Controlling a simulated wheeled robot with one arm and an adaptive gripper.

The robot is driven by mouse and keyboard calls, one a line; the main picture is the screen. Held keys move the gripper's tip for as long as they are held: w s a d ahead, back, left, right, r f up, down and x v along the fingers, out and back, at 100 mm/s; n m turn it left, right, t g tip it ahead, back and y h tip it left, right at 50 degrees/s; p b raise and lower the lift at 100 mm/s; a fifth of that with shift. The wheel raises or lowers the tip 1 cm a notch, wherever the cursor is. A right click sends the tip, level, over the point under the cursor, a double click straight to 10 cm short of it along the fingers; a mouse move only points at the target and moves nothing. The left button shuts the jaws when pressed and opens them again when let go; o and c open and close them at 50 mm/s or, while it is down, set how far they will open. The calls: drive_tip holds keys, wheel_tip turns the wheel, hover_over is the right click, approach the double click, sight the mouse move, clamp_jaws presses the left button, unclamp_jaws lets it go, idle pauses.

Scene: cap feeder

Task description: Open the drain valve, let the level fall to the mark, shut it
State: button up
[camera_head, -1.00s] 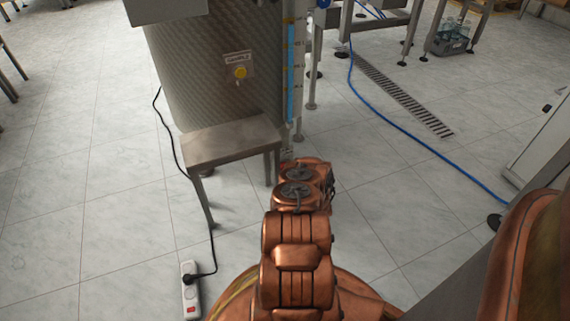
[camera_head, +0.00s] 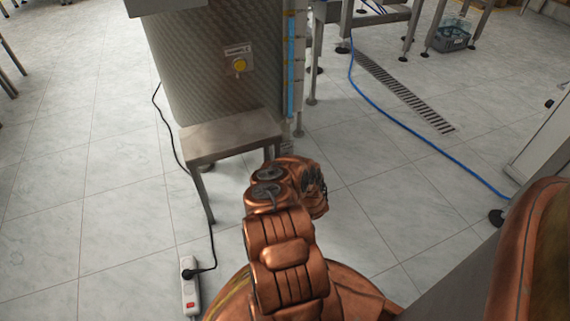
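A patterned metal tank (camera_head: 185,75) stands at the top centre. A yellow round knob (camera_head: 239,64) sits under a small label plate (camera_head: 238,50) on its front. Beside the tank, a tall sight gauge (camera_head: 291,70) holds a blue column, with a marked scale (camera_head: 300,60) next to it; the marks are too small to read. I cannot make out which part is the drain valve. My copper arm reaches up from the bottom centre. My gripper (camera_head: 316,182) seems to be the dark part at its far right end, mostly hidden by the wrist; its fingers are unclear. It is below and right of the knob, apart from the tank.
A low metal step (camera_head: 230,135) stands before the tank. A black cable runs to a power strip (camera_head: 189,287) on the floor. A blue hose (camera_head: 400,130) and a floor drain grate (camera_head: 405,95) lie to the right. A crate (camera_head: 450,40) stands behind. Left floor is clear.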

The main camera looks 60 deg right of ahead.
drive_tip(key=o, duration=1.2)
drive_tip(key=shift+c, duration=0.2)
drive_tip(key=v, duration=1.2)
